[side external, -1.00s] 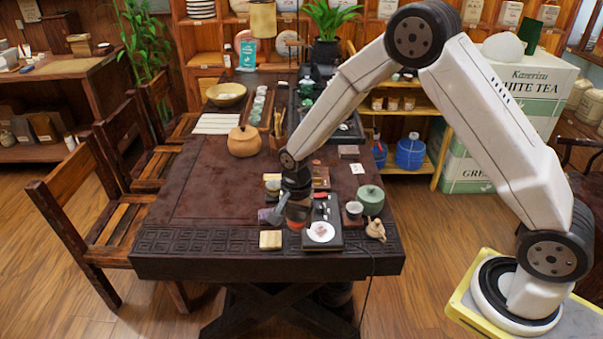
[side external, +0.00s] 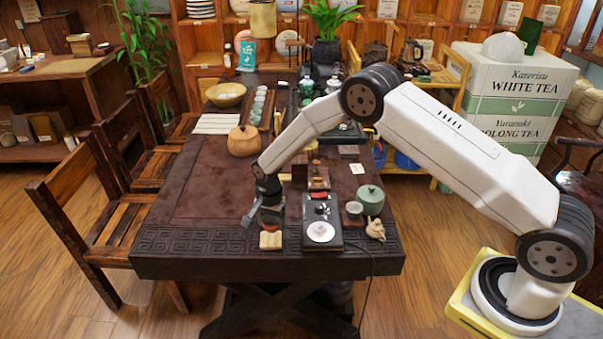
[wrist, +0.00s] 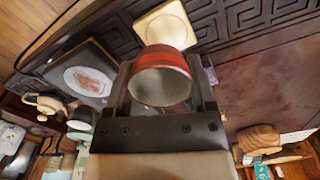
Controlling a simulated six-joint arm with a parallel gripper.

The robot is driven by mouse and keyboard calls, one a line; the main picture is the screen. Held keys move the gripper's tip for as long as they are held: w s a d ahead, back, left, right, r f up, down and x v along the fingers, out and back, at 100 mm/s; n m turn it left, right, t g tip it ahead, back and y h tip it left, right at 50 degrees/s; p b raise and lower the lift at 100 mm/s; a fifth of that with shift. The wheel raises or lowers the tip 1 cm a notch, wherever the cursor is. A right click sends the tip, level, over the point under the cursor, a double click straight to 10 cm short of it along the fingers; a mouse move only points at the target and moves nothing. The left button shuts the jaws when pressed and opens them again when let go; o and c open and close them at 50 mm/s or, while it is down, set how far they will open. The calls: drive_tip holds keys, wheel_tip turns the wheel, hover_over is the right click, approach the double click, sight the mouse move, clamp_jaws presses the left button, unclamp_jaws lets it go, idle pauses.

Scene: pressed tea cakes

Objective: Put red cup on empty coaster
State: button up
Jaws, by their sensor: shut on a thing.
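My gripper (wrist: 160,95) is shut on the red cup (wrist: 165,58), which sits between the two fingers with its open mouth toward the wrist camera. In the side external view my gripper (side external: 262,219) is low over the front of the table, and the cup is mostly hidden by it. The empty coaster (side external: 270,241), a pale wooden square, lies at the table's front edge, just below the gripper in that picture. In the wrist view the coaster (wrist: 180,28) shows bare just beyond the cup, which overlaps its near edge. I cannot tell the cup's height above the table.
Further right are a small cup (side external: 354,208), a green lidded jar (side external: 370,200) and a small clay teapot (side external: 375,229). The table (side external: 200,205) is clear to the left.

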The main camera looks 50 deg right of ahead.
sight(270, 230)
drive_tip(key=shift+w+f, duration=0.15)
drive_tip(key=shift+f, duration=0.05)
drive_tip(key=shift+w+f, duration=0.25)
drive_tip(key=shift+f, duration=1.6)
drive_tip(key=shift+f, duration=0.15)
drive_tip(key=o, duration=1.2)
drive_tip(key=shift+c, duration=0.2)
drive_tip(key=shift+r, duration=0.2)
